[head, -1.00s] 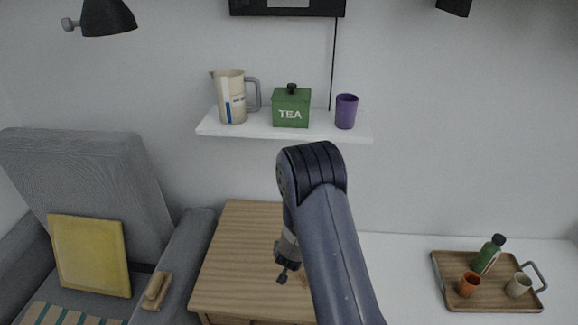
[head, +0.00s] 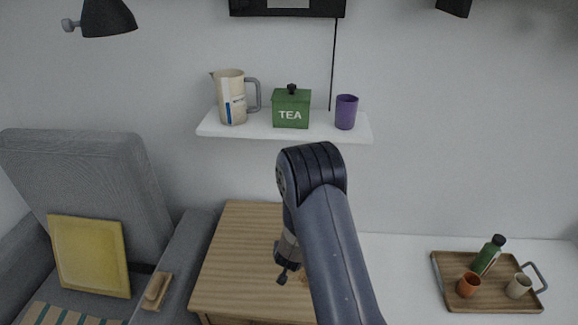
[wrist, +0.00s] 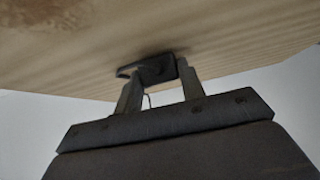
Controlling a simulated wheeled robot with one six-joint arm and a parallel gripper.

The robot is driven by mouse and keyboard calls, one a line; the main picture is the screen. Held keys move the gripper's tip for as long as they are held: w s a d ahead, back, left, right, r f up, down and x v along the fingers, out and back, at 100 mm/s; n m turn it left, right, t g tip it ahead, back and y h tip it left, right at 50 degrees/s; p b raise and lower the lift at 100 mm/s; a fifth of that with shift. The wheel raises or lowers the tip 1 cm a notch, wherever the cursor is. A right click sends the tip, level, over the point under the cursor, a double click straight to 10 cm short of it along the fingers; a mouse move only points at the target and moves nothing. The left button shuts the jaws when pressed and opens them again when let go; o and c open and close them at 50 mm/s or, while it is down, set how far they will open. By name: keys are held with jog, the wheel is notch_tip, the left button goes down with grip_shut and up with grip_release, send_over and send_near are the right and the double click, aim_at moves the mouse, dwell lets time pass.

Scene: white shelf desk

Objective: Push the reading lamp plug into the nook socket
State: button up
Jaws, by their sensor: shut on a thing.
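My gripper (wrist: 158,76) shows in the wrist view with its two fingers shut on a small dark plug (wrist: 155,69). The plug is close against a pale wooden surface; I cannot tell whether it touches. A thin pale cord-like line hangs between the fingers. In the head view my gripper (head: 284,273) is low over the wooden table, mostly hidden by my own arm. No socket can be made out in either view. A black lamp head (head: 107,18) is at the top left of the head view.
The wooden table (head: 235,245) stands beside a grey armchair (head: 85,165) with a yellow cushion (head: 90,257). A white wall shelf (head: 250,130) holds a jug, a green tea box and a purple cup. A tray (head: 455,298) with cups and a bottle lies at right.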

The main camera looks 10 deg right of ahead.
jog(key=shift+s+a+r, duration=0.2)
jog(key=shift+s+a, duration=0.05)
jog(key=shift+s, duration=0.45)
jog(key=shift+s+a+r, duration=0.2)
jog(key=shift+s, duration=0.5)
jog(key=shift+s+f+p+v, duration=0.1)
jog(key=shift+p+v, duration=0.1)
jog(key=shift+v, duration=0.6)
jog(key=shift+s+f+p+v, duration=0.1)
jog(key=shift+p+v, duration=0.05)
jog(key=shift+v, duration=0.65)
jog(key=shift+s+f+p+v, duration=0.1)
jog(key=shift+s+p+v, duration=0.1)
jog(key=shift+v, duration=0.6)
jog(key=shift+w+a, duration=0.1)
jog(key=shift+w, duration=0.05)
